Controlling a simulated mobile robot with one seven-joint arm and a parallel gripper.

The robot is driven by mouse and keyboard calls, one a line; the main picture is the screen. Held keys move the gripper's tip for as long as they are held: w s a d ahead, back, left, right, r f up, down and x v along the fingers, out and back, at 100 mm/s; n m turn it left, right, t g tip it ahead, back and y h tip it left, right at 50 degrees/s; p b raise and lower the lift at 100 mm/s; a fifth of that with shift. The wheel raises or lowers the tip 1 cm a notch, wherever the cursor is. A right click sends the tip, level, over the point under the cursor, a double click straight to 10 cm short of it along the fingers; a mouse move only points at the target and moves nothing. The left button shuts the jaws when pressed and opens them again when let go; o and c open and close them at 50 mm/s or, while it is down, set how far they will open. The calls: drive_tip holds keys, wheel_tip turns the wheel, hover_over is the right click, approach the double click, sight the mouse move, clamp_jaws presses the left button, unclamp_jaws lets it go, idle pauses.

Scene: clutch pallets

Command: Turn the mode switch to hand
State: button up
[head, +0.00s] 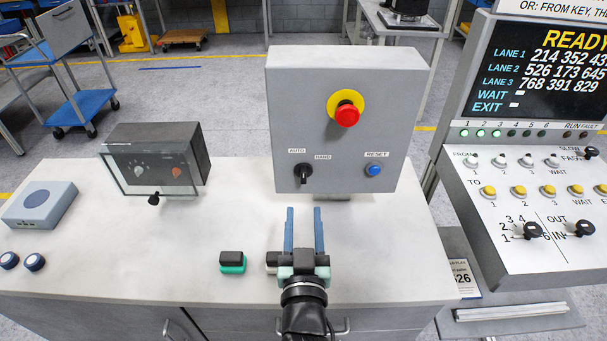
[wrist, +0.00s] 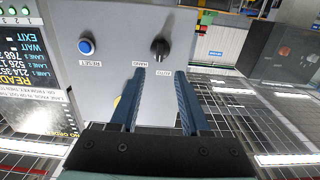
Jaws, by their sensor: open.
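The mode switch (head: 303,174) is a black knob at the lower left of the grey control box (head: 390,100). An AUTO label sits just above it and a HAND label to its upper right. The knob looks near upright, roughly in line with AUTO; its exact pointer end is hard to make out. The wrist view shows the switch (wrist: 160,48) upside down, beyond the fingertips. My gripper (head: 304,212) has its two blue fingers apart and empty. It is in front of and below the switch, not touching it. It also shows in the wrist view (wrist: 160,76).
A blue RESET button (head: 373,170) and a red emergency stop (head: 347,114) share the box. A glass-fronted dark box (head: 155,160) stands left. A green-and-black block (head: 232,262) lies left of my gripper. A lane console (head: 530,150) stands right. The tabletop (head: 110,250) has free room.

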sight(303, 178)
drive_tip(key=shift+w+b, duration=0.5)
drive_tip(key=shift+w, duration=4.25)
clamp_jaws()
